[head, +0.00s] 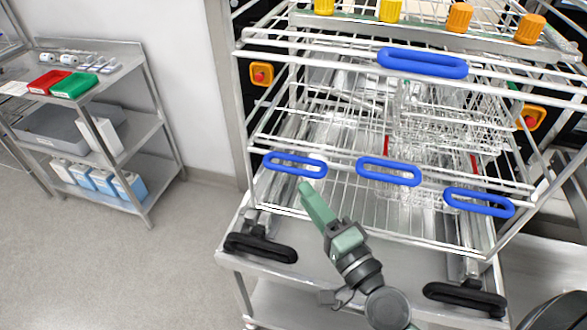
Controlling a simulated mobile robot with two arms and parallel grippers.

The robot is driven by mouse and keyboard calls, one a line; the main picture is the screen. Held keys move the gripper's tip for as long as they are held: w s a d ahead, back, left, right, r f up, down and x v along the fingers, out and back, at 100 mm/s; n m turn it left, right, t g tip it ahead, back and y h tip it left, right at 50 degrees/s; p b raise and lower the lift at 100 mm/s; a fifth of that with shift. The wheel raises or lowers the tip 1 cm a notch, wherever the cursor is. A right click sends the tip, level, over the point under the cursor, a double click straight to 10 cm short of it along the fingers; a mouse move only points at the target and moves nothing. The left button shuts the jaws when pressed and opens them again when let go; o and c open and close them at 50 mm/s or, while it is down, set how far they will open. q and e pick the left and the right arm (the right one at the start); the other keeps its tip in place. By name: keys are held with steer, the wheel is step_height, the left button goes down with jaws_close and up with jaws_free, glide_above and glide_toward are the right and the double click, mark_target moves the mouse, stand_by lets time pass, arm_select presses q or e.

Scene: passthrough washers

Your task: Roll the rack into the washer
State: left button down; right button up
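The rack (370,207) is a tall silver wire frame with several tiers and blue handles. It stands on a metal trolley (237,262) with black handles, in front of the dark washer opening (244,85). Wire baskets with clear items are inside the rack. My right gripper (306,188) has green fingers and points up at the rack's lower left blue handle (295,165). Its tip is just below or in front of that handle; I cannot tell whether it touches. The fingers overlap in this view, so their opening is hidden. My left gripper is not in view.
A steel shelf cart (128,160) stands at the left wall with red (48,82) and green (74,86) bins, a grey tub (60,128) and blue-white containers. Orange boxes with red buttons (261,74) flank the rack. The floor (120,260) at left is clear.

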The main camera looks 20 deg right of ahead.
mark_target(294, 168)
steer(key=shift+m+h, duration=0.3)
steer(key=shift+m, duration=0.1)
steer(key=p+x, duration=0.1)
steer(key=x, duration=0.1)
steer(key=p+x, duration=0.1)
steer(key=x, duration=0.1)
steer(key=p+x, duration=0.1)
steer(key=x, duration=0.1)
steer(key=shift+w+d+r, duration=0.25)
steer(key=shift+w+r, duration=0.05)
steer(key=shift+r, duration=0.05)
steer(key=shift+w+a, duration=0.15)
steer(key=shift+w, duration=0.5)
jaws_close()
steer(key=shift+f, duration=0.1)
